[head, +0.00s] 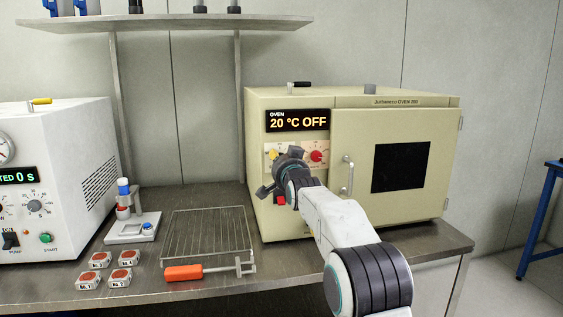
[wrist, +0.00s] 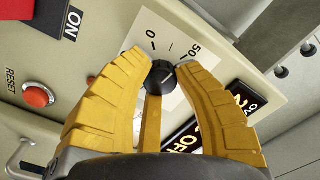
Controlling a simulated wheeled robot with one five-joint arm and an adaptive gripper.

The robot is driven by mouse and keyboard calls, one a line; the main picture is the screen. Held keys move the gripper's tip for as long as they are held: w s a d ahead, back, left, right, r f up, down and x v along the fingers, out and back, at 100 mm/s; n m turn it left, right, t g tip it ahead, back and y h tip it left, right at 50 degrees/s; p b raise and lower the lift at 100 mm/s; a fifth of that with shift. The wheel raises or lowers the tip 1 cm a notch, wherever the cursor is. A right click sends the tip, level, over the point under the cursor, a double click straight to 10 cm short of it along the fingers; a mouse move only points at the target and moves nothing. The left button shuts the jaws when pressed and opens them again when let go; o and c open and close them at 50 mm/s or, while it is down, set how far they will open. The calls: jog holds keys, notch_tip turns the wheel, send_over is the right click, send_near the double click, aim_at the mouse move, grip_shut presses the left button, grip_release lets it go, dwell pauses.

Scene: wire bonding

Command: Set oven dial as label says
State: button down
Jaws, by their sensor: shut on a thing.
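The cream oven (head: 395,205) stands on the bench, door closed, and its display (head: 298,121) reads 20 °C OFF. My gripper (head: 277,160) is at the oven's control panel and hides most of the dial in the head view. In the wrist view, the yellow fingers of my gripper (wrist: 161,70) are shut on the black oven dial (wrist: 160,76), one on each side. The scale (wrist: 168,45) around the dial shows 0 and 50; the dial's exact pointing is unclear. I cannot make out a label giving a setting.
A red reset button (wrist: 38,95) and a red ON switch (wrist: 35,12) are beside the dial. A wire rack (head: 208,232), an orange-handled tool (head: 185,273) and several small red-topped boxes (head: 120,277) lie on the bench. A white machine (head: 65,150) stands at left.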

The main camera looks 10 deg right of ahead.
jog(key=m, duration=0.5)
jog(key=shift+m, duration=0.3)
jog(key=m, duration=0.5)
jog(key=shift+r+m+b, duration=0.1)
jog(key=shift+m+b, duration=0.2)
jog(key=m, duration=1.1)
jog(key=shift+r, duration=0.1)
jog(key=c, duration=1.4)
grip_release()
jog(key=o, duration=0.5)
